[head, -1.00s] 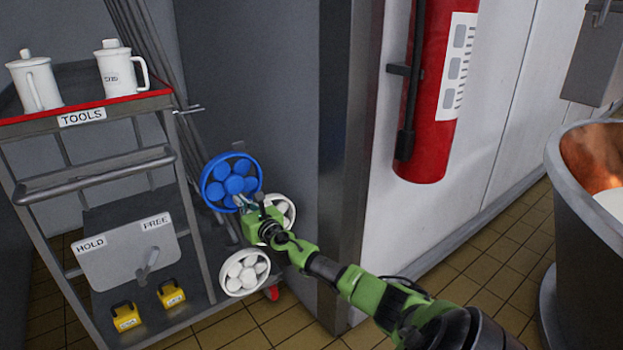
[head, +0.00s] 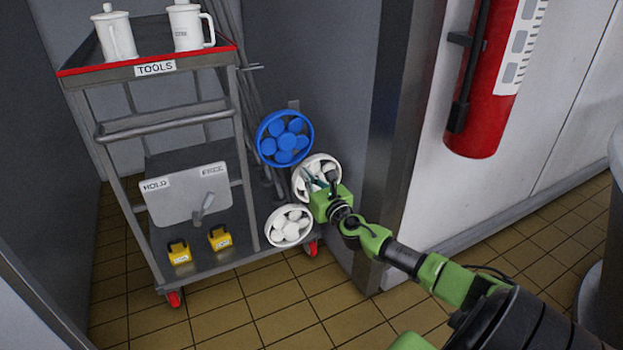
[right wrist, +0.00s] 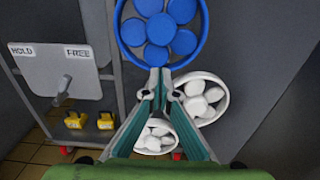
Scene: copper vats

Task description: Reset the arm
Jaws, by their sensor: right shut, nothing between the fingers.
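My right gripper (head: 318,183) is at the end of a green and black arm that comes in from the lower right. In the head view it shows in front of the upper white wheel (head: 328,164), just below the blue wheel (head: 285,138). In the right wrist view the fingers (right wrist: 160,76) meet at their tips, shut with nothing between them. There the blue wheel (right wrist: 158,27) is beyond and above the tips, and the white wheel (right wrist: 199,98) is to their right. I cannot tell whether the gripper touches a wheel. My left gripper is not in view.
A lower white wheel (head: 289,226) is beside the tool cart (head: 172,128). The cart carries white jugs (head: 118,38), a HOLD/FREE lever panel (head: 185,193) and yellow blocks (head: 220,238). A metal post (head: 395,130) and red extinguisher (head: 487,90) stand right. Tiled floor (head: 270,300) is clear in front.

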